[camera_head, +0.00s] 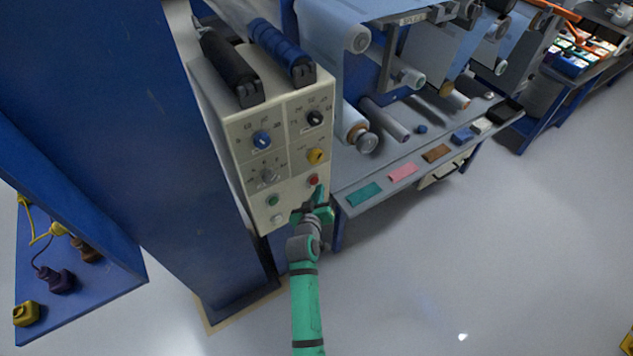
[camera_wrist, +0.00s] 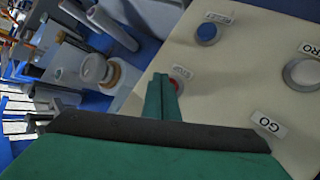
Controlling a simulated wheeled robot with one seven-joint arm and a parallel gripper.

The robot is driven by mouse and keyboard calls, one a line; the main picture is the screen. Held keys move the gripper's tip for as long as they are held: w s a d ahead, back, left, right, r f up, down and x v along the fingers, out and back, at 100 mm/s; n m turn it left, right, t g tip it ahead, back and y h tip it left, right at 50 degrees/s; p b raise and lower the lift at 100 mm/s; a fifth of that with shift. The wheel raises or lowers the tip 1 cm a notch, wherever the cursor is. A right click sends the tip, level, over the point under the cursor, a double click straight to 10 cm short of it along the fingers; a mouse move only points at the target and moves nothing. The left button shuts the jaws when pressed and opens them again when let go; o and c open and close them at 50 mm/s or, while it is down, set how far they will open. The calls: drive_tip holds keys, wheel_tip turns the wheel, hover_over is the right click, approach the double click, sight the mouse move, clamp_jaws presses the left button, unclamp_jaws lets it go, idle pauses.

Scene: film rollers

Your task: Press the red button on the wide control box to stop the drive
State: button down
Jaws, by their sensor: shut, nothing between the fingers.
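The wide beige control box (camera_head: 237,128) stands left of centre in the head view, with knobs above and buttons below. Its red button (camera_head: 313,180) is at the lower right of the face. In the wrist view the red button (camera_wrist: 177,84) shows beside a small label and is partly hidden by my fingertips. My green gripper (camera_head: 320,192) is shut and empty, with its tips just below the red button in the head view. In the wrist view the gripper (camera_wrist: 162,82) overlaps the button's left side. I cannot tell whether they touch.
A green button (camera_head: 272,200) and a white button (camera_head: 278,218) are close by. The wrist view shows a blue button (camera_wrist: 207,33) and a GO label (camera_wrist: 268,124). A yellow knob (camera_head: 316,156) is above the red button. Rollers (camera_head: 358,130) stand to the right.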

drive_tip(key=shift+s+d, duration=0.1)
drive_tip(key=shift+s+d, duration=0.75)
drive_tip(key=shift+s, duration=0.25)
drive_tip(key=shift+s+d, duration=0.7)
drive_tip(key=shift+s, duration=0.3)
drive_tip(key=s+f+m+y, duration=0.1)
drive_tip(key=s+f+y, duration=0.15)
drive_tip(key=s, duration=2.45)
drive_tip(key=s+r+m, duration=0.1)
drive_tip(key=s+r, duration=0.5)
drive_tip(key=s, duration=0.3)
drive_tip(key=s+r+m+t, duration=0.1)
drive_tip(key=s+r+m, duration=0.1)
drive_tip(key=s+r, duration=0.4)
drive_tip(key=s, duration=0.3)
drive_tip(key=shift+s+r+h, duration=0.15)
drive_tip(key=shift+s+h, duration=0.1)
drive_tip(key=shift+h, duration=0.1)
